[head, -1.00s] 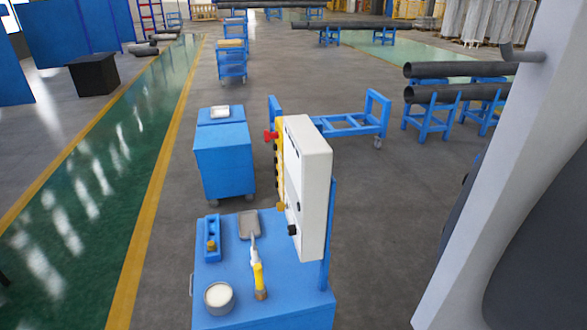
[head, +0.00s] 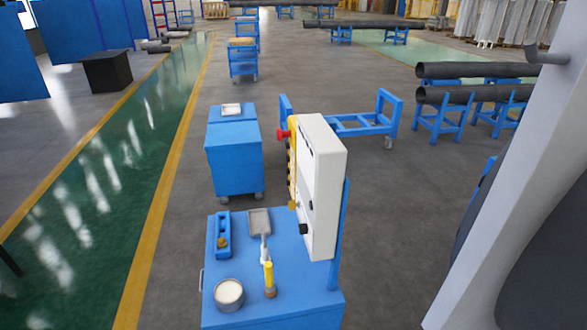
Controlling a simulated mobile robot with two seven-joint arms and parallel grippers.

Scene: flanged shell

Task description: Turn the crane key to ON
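A white control box (head: 321,185) stands upright at the back right of a blue cart, on a blue post (head: 340,225). A yellow strip with dark buttons (head: 292,170) runs along its left side, seen nearly edge-on. A red knob (head: 283,133) sticks out near its top left. A small black knob (head: 303,229) sits low on the box. I cannot make out which part is the crane key or how it is turned. Neither of my grippers shows in the head view.
A second blue cart (head: 233,160) stands behind. A light grey slanted column (head: 520,180) fills the right side. The floor left is open.

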